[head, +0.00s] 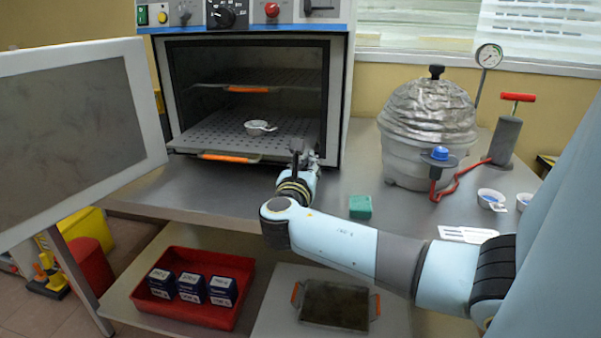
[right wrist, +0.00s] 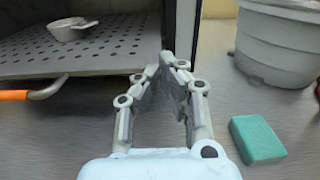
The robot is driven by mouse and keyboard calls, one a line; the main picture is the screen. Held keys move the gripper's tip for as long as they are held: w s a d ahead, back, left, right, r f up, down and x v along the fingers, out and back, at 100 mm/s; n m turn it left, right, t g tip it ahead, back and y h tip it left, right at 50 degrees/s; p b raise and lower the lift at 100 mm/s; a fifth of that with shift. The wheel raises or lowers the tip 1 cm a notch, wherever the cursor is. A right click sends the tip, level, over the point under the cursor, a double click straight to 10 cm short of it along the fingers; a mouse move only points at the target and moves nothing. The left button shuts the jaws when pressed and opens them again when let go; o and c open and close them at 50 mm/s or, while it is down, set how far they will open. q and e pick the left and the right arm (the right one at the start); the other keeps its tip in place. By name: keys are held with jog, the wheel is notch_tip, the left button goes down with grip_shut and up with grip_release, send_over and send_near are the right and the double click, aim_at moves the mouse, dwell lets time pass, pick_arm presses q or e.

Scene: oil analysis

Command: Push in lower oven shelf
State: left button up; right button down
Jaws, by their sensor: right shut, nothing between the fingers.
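The oven (head: 344,95) stands open on the bench. Its lower shelf (head: 205,138) is a perforated grey plate with an orange-gripped handle (head: 230,157) at its front edge, near the oven's opening. A small white dish (head: 258,127) sits on this shelf; shelf (right wrist: 110,55), dish (right wrist: 72,28) and handle (right wrist: 15,95) also show in the right wrist view. My right gripper (head: 302,150) is shut and empty in front of the shelf's right front corner, right of the handle. In the right wrist view its fingers (right wrist: 167,62) meet near the oven's right front edge. My left gripper is not in view.
The upper shelf (head: 246,89) is inside the oven. The open door (head: 75,125) swings out left. A green block (head: 360,206) lies right of my right wrist. A foil-covered vessel (head: 428,125) stands right. A red tray (head: 190,310) is below the bench.

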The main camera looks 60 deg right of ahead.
aim_at(312, 147)
jog(key=x, duration=0.8)
jog(key=shift+w+d+b, duration=0.1)
jog(key=shift+d+b, duration=0.05)
jog(key=shift+b, duration=0.2)
jog(key=shift+f, duration=0.1)
